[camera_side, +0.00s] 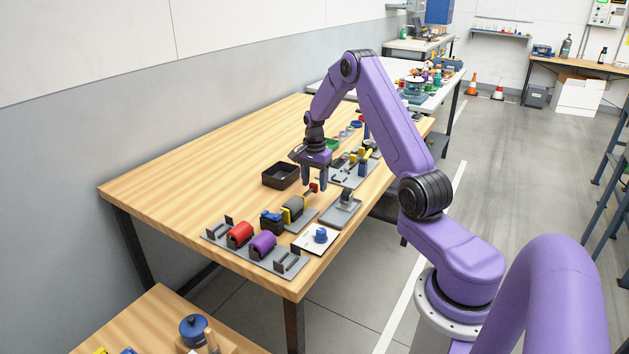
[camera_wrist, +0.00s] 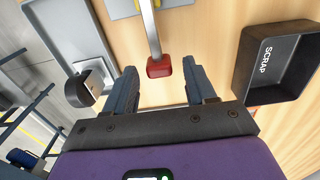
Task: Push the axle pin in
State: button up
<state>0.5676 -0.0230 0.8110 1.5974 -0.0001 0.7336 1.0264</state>
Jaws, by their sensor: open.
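My gripper (camera_side: 315,185) points down, open and empty, above the bench. In the wrist view its two fingers (camera_wrist: 160,72) stand apart, with a red-tipped metal rod (camera_wrist: 157,67) showing between them. The red tip also shows just below the fingers in the side view (camera_side: 314,188); I cannot tell whether they touch it. The rod extends from a unit with a grey cylinder and yellow part (camera_side: 293,206). A grey bracket plate (camera_side: 341,212) with a dark round part lies to the right. No part is clearly recognisable as the axle pin.
A black bin (camera_side: 281,176), marked SCRAP in the wrist view (camera_wrist: 272,60), stands close by the gripper. A plate with red (camera_side: 240,234) and purple (camera_side: 262,244) cylinders is at the front. A blue part (camera_side: 320,236) sits on a white card. Bench is clear at left.

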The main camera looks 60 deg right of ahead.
aim_at(307, 192)
grip_shut()
jog(key=shift+a, duration=2.25)
jog(key=shift+c, duration=0.3)
grip_release()
jog(key=shift+a, duration=0.1)
jog(key=shift+o, duration=0.3)
jog(key=shift+r, duration=0.1)
notch_tip(307, 192, up, 17)
jog(key=shift+r, duration=0.2)
